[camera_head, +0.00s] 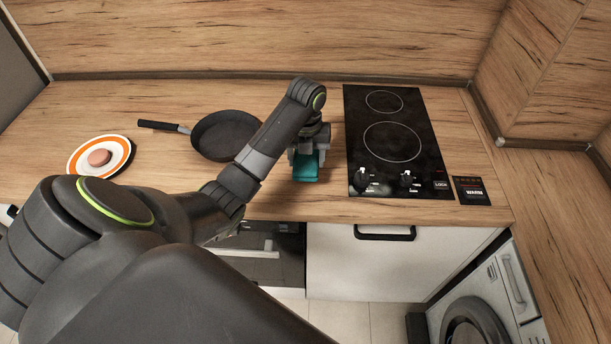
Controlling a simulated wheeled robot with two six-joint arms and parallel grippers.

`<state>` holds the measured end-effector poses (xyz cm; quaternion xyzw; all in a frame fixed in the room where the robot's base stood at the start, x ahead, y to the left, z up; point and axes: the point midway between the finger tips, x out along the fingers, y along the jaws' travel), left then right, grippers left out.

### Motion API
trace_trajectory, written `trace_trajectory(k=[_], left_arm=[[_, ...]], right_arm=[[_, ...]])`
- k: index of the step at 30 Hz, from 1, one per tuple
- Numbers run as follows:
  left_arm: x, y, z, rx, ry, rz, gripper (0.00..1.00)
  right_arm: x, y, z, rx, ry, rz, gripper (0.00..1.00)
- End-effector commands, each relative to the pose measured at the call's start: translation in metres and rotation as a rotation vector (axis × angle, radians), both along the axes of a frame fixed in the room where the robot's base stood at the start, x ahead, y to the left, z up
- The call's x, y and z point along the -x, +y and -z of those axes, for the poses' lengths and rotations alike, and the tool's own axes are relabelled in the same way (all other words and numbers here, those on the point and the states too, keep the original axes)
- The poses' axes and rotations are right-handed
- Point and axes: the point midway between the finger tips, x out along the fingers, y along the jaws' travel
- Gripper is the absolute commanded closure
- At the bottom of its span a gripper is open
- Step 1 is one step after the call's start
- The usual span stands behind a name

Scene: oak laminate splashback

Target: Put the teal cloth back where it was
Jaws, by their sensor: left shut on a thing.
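The teal cloth (306,170) is a small folded block on or just above the wooden counter, left of the black hob. My left gripper (306,153) points down over it and is shut on it; the gripper hides the cloth's far part. I cannot tell whether the cloth touches the counter. My right gripper does not show.
The black hob (392,142) with two knobs lies right of the cloth, with a small dark panel (471,191) beside it. A dark frying pan (222,136) stands to the left, partly behind my arm. An orange-rimmed plate (76,163) holds a brownish round item (99,157).

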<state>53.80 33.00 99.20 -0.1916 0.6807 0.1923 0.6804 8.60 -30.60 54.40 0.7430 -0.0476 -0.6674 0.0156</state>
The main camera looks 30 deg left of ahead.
Motion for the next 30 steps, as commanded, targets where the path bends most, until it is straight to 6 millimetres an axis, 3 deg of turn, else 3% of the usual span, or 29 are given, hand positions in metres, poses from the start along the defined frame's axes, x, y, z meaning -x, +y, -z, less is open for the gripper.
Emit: trace_trajectory(k=[2, 13, 25, 26, 30], left_arm=[[0.0, 0.0, 0.014, -0.001, -0.001, 0.0, 0.63], [0.0, 0.0, 0.054, 0.001, 0.001, -0.001, 0.63], [0.0, 0.0, 0.061, 0.0, 0.0, -0.001, 0.63], [0.0, 0.0, 0.061, 0.0, 0.0, -0.001, 0.39], [0.0, 0.0, 0.061, 0.0, 0.0, -0.001, 0.21]], right_arm=[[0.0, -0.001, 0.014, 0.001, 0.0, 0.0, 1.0], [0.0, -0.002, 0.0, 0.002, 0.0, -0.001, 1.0], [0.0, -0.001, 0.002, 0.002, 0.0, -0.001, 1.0], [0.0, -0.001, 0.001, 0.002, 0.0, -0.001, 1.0], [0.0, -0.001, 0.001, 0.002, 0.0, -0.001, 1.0]])
